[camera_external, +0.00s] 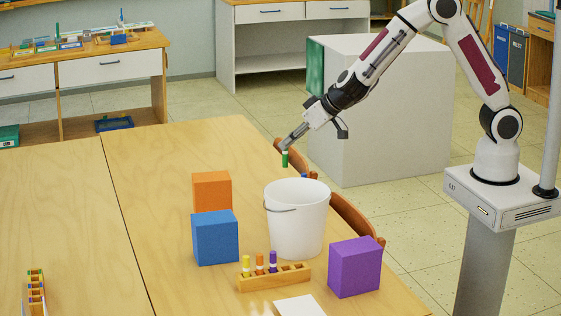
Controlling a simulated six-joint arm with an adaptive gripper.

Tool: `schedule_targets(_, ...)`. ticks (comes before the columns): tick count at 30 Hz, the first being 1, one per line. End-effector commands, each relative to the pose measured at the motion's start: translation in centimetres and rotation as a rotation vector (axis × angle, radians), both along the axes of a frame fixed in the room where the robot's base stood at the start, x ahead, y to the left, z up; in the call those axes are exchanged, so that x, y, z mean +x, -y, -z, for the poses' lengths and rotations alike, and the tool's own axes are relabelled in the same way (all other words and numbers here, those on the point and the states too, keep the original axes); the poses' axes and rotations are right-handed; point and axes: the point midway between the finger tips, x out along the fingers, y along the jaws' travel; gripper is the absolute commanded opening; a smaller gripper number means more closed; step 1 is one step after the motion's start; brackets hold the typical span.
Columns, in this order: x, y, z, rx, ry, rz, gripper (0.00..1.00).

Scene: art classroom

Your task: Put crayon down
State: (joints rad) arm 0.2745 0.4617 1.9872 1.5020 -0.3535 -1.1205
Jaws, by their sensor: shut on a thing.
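A green crayon (285,160) hangs upright from my gripper (285,149), which is shut on its upper end. The crayon is in the air, a little above and behind the white bucket (298,225) in the picture. Its exact height over the table cannot be told. A wooden holder (283,281) with several slots stands in front of the bucket. A yellow crayon (246,265), an orange crayon (260,263) and a purple crayon (273,262) stand upright in its left slots. The slots on its right look empty.
An orange block (212,190) and a blue block (215,239) stand left of the bucket, a purple block (354,267) right of the holder. White paper (299,306) lies in front. Another crayon holder (36,295) is far left. The left table (60,210) is mostly clear.

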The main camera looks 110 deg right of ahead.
Motion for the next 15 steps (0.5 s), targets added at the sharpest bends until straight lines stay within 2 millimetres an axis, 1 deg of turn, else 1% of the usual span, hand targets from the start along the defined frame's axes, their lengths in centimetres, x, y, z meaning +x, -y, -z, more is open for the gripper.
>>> schedule_targets(8,-0.1,0.0,1.4,-0.001,-0.003,0.000,0.00)
schedule_targets(15,-0.1,0.0,3.4,0.001,-0.004,-0.001,0.00)
